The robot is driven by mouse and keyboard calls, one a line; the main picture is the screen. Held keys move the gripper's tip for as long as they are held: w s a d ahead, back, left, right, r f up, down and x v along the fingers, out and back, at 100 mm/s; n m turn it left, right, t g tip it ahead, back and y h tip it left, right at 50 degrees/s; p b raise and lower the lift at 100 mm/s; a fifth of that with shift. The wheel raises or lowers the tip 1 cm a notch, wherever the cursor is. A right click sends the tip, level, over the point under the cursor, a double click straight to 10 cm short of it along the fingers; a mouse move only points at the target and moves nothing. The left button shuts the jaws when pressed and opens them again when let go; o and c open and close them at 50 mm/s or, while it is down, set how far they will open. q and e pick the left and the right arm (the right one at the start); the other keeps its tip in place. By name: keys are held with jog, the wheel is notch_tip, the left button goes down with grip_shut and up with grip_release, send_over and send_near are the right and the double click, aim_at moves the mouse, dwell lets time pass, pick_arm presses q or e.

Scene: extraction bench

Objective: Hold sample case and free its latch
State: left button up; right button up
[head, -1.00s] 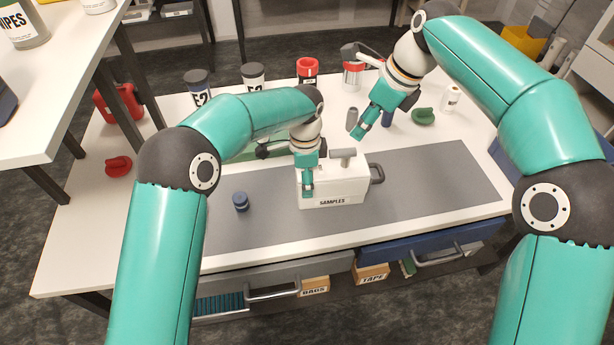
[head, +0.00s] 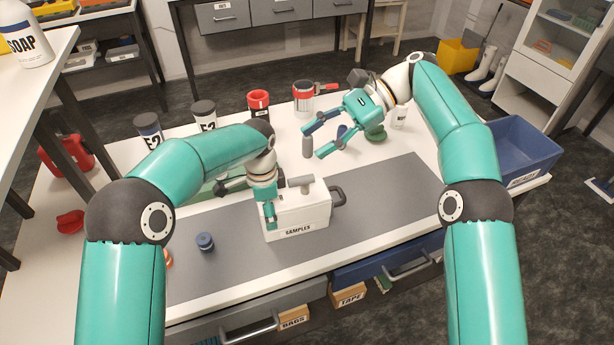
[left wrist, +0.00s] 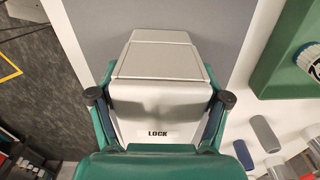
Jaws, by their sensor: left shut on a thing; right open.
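The white sample case (head: 310,216), labelled SAMPLES, stands upright on the grey mat. A grey T-shaped piece (head: 300,182) sits on its top and a dark handle (head: 338,195) on its right side. My left gripper (head: 270,214) is shut on the left end of the case. In the left wrist view its fingers lie on both sides of the case (left wrist: 160,105), whose near face reads LOCK (left wrist: 158,133). My right gripper (head: 314,142) is open and empty, above and behind the case, its fingers pointing left. I cannot tell whether the latch is free.
A grey cylinder (head: 307,147) stands behind the case, close to my right gripper in the picture. A blue-lidded jar (head: 205,242) stands on the mat at left. A green object (head: 376,133) and white bottle (head: 399,118) are behind. The mat's right side (head: 395,185) is clear.

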aim_at(309, 176)
jog(key=w+d+f+m+t+y, duration=0.1)
jog(key=w+d+f+m+y, duration=0.15)
jog(key=d+f, duration=0.55)
jog(key=shift+h, duration=0.45)
jog(key=x, duration=0.7)
jog(key=w+x, duration=0.1)
jog(key=x, duration=0.3)
jog(key=shift+a+f, duration=0.2)
jog(key=shift+f, duration=0.1)
